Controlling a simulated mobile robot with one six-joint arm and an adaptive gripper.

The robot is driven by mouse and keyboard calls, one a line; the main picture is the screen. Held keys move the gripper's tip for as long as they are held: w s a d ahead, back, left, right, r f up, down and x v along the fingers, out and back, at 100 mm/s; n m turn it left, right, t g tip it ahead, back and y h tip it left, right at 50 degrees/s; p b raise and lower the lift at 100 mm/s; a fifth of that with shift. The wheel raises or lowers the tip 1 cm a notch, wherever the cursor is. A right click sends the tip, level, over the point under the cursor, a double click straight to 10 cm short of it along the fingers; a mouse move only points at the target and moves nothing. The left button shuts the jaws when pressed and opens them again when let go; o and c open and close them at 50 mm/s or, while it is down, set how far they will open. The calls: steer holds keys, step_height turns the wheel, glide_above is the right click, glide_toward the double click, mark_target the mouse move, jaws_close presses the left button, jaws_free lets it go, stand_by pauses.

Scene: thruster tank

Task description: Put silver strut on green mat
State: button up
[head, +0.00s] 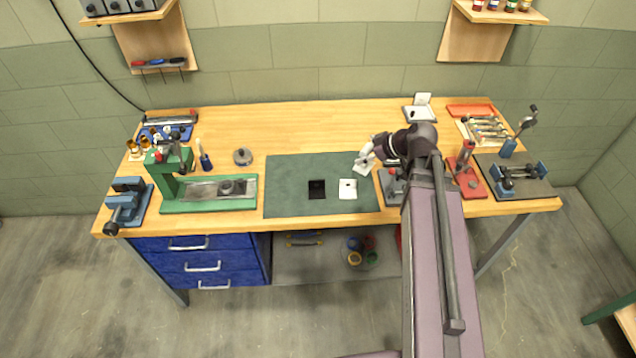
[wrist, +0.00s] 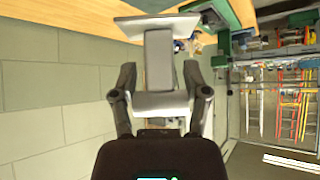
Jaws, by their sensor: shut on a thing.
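The silver strut (wrist: 158,60) is a pale, I-shaped piece with a flat plate at each end of a narrower web. In the wrist view my gripper (wrist: 160,98) is shut on it near its closer plate. In the head view the strut (head: 363,163) shows pale and tilted at my gripper (head: 372,148), over the back right corner of the green mat (head: 285,172). Whether it touches the mat cannot be told. The mat lies flat at the middle of the bench. A black square (head: 317,189) and a white square piece (head: 348,188) lie on its front right part.
A green press (head: 208,194) stands left of the mat. A grey device (head: 393,187) and a red-based tool (head: 466,180) stand to its right. A white hinged piece (head: 420,109) sits behind. The mat's left half is bare.

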steer(key=w+f+m+t+h+b, duration=0.1)
steer(key=w+f+m+b, duration=0.2)
steer(key=w, duration=0.6)
steer(key=w+f+m+t+h+b, duration=0.1)
steer(key=w+f+m+h+b, duration=0.1)
steer(key=w+f+b, duration=0.6)
steer(key=shift+w+f+m+t, duration=0.3)
steer(key=shift+w+f+m, duration=0.1)
steer(key=shift+w, duration=0.8)
steer(key=shift+d, duration=0.1)
step_height(320, 180, down, 6)
steer(key=b, duration=0.6)
steer(key=shift+f, duration=0.15)
steer(key=shift+f+b, duration=0.1)
steer(key=shift+b, duration=0.25)
steer(key=shift+f+b, duration=1.8)
steer(key=shift+f, duration=0.15)
steer(key=o, duration=1.3)
